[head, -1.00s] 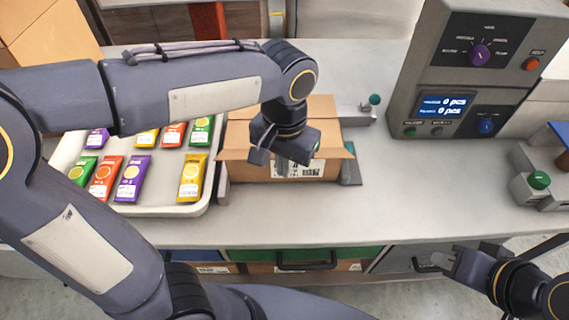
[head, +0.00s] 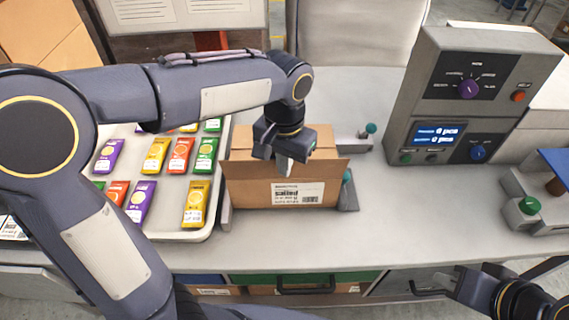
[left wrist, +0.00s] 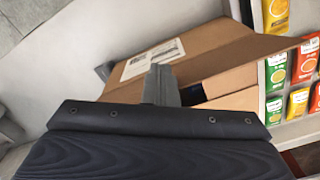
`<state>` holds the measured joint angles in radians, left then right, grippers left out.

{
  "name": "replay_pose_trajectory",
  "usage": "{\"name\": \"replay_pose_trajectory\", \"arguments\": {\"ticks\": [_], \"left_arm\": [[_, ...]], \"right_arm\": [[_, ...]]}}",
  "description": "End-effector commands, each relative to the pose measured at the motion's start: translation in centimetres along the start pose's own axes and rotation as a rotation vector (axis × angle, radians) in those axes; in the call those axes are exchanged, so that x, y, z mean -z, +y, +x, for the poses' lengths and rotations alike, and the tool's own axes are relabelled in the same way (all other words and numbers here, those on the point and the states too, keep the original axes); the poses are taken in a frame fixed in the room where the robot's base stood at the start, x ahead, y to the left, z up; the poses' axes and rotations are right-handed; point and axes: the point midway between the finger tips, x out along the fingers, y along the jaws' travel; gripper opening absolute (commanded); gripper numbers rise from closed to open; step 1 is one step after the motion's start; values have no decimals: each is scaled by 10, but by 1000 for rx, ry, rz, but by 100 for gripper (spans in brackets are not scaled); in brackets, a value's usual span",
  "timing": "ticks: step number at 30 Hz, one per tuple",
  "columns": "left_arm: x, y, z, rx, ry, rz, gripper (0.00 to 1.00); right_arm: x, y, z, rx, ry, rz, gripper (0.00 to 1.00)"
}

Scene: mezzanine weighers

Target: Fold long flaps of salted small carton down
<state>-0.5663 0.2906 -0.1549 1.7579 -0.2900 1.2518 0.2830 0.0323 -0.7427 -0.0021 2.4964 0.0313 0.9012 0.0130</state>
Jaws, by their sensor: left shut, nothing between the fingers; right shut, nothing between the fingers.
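The salted small carton (head: 250,192) stands on the bench, its printed label facing the front. In the head view its front long flap (head: 240,168) stands up and leans outward; a brown far flap (head: 323,138) shows behind my gripper. I cannot tell how far the far flap is folded. The left wrist view shows the carton (left wrist: 200,50) with its label, a slanting flap (left wrist: 255,50) and a dark gap into the inside. My left gripper (head: 284,168) is shut and empty over the carton's top, just behind the front flap. My right gripper (head: 452,283) is shut and empty, low at the right, away from the carton.
A white tray (head: 207,228) with several coloured packets stands close left of the carton. A grey weigher console (head: 400,130) stands at the right. A small fixture with a green knob (head: 529,205) is at the right edge. Bench between the carton and that fixture is clear.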

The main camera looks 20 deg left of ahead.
Motion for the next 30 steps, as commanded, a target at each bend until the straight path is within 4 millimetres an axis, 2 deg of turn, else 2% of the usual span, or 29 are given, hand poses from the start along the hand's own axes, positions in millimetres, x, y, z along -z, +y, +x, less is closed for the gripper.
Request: {"name": "replay_pose_trajectory", "arguments": {"ticks": [14,25,30], "left_arm": [[34,-22,-2,3,-11,-3,0],[37,-22,-3,1,-4,-1,0],[47,-28,-2,1,-5,-2,0]], "right_arm": [[9,-8,-17,0,0,0,0],[9,-8,-18,0,0,0,0],[11,-10,-21,0,0,0,0]]}}
